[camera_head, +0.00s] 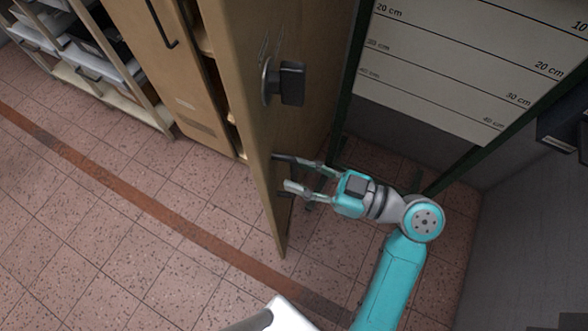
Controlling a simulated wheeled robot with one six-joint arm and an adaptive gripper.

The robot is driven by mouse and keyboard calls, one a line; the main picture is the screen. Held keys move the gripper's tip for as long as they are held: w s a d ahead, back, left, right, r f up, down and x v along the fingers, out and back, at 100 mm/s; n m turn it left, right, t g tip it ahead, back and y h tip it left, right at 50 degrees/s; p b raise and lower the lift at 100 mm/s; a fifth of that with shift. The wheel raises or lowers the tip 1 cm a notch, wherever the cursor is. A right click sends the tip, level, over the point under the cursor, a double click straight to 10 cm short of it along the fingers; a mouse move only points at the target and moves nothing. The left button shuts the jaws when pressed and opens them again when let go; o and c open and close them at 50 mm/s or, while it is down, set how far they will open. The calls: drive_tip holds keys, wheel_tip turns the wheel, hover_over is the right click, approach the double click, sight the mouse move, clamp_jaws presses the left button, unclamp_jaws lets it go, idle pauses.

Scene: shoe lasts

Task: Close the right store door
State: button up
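The right store door (277,125) is a tan wooden panel standing open, seen nearly edge-on, swung out from the cabinet. A dark block on a round metal plate (290,84) sits on its upper part. My gripper (284,173) is on the right side of this door, near its lower free part. Its two fingers are spread apart and point left at the door face. The fingertips look at or very close to the panel; I cannot tell whether they touch. Small dark parts by the fingertips are too small to identify.
The left store door (167,55) with a dark bar handle looks closed. Shelving (95,60) stands at the far left. A white board with centimetre lines (470,60) in a dark green frame stands behind my arm. The tiled floor (130,230) in front is clear.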

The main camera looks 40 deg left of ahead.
drive_tip(key=shift+x, duration=0.8)
clamp_jaws()
